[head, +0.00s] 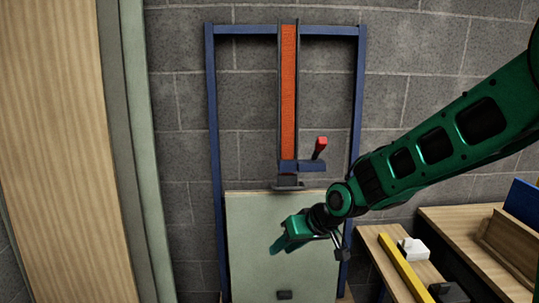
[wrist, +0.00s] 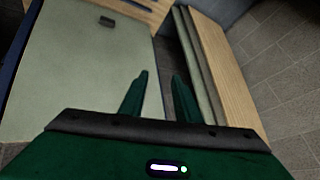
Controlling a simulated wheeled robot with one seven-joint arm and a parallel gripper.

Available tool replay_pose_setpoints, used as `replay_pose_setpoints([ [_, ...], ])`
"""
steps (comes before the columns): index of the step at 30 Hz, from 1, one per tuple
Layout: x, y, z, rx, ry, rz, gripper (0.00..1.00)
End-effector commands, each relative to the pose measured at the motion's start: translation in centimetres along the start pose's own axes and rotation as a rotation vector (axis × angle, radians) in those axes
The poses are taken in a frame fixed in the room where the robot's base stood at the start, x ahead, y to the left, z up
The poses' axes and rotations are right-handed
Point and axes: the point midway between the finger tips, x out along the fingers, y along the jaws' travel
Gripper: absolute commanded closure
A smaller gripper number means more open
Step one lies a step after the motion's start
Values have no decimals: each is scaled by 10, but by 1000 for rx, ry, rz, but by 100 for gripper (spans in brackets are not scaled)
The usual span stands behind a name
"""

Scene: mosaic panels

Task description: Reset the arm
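My gripper (head: 288,237) is green and hangs at the end of my green arm, in front of a pale grey-green panel in the head view. In the wrist view, the two dark green fingers of my gripper (wrist: 158,92) stand apart with nothing between them. The panel (head: 250,220) stands upright in the lower part of a blue frame (head: 212,120) against the wall. It also shows on the left of the wrist view (wrist: 75,75). The gripper appears apart from the panel, but the exact gap cannot be told.
An orange strip (head: 289,90) runs down the frame to a blue clamp with a red handle (head: 320,147). Tall boards (head: 60,150) lean at the left.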

Motion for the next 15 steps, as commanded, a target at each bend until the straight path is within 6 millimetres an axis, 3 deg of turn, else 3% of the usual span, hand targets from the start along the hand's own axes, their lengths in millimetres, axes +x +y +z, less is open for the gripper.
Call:
replay_pose_setpoints([
  [1,-21,27,5,32,-8,51,70],
  [6,-89,106,45,156,-78,214,70],
  [11,-158,162,100,312,-151,347,70],
  [15,-218,191,163,480,-220,442,70],
])
